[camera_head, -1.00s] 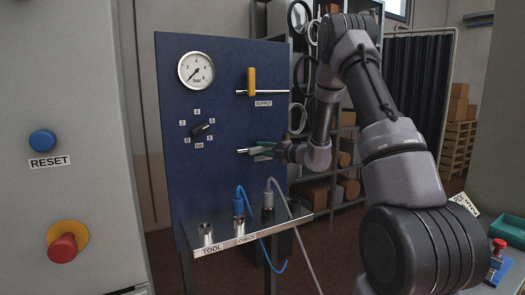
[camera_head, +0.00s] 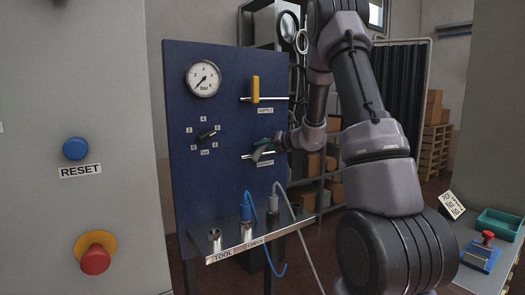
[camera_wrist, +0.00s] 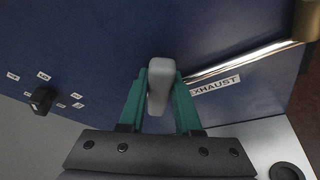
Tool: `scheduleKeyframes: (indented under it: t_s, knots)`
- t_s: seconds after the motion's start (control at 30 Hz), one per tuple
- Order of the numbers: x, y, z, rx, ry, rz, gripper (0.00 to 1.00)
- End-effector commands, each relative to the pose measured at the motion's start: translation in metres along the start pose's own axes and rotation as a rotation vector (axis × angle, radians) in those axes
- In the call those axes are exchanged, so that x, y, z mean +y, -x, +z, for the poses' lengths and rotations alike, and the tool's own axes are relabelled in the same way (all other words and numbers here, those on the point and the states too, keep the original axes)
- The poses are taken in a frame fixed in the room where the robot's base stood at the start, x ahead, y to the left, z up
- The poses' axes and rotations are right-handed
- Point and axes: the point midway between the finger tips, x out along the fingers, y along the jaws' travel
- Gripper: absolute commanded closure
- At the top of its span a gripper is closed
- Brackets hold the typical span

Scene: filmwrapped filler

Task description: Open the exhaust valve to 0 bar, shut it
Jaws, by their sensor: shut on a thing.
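The exhaust valve's grey lever (camera_wrist: 159,84) stands between the two green fingers of my gripper (camera_wrist: 160,86), which is shut on it. In the wrist view the lever lies at an angle to its silver pipe (camera_wrist: 240,60), above the EXHAUST label (camera_wrist: 215,86). In the head view the lever (camera_head: 261,152) tilts down to the left from my gripper (camera_head: 264,143), partly hidden by it. The gauge (camera_head: 202,78) on the blue panel (camera_head: 215,190) has its needle pointing lower left, near the zero end of the scale.
A yellow SUPPLY lever (camera_head: 255,89) stands upright across its pipe above. A black selector knob (camera_head: 208,134) sits left of my gripper. Below is a shelf (camera_head: 240,245) with TOOL and CHECK sockets and hoses. A RESET button (camera_head: 75,149) and red stop button (camera_head: 95,260) are left.

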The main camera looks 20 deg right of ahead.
Motion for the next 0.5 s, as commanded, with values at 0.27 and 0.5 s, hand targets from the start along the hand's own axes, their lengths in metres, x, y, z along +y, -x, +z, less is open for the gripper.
scheduleKeyframes:
  t_s: [0.27,0.5]
  knots:
    - [0.014,-0.001,-0.003,0.003,0.243,-0.1,1.0]
    - [0.022,-0.002,-0.005,0.003,0.43,-0.177,1.0]
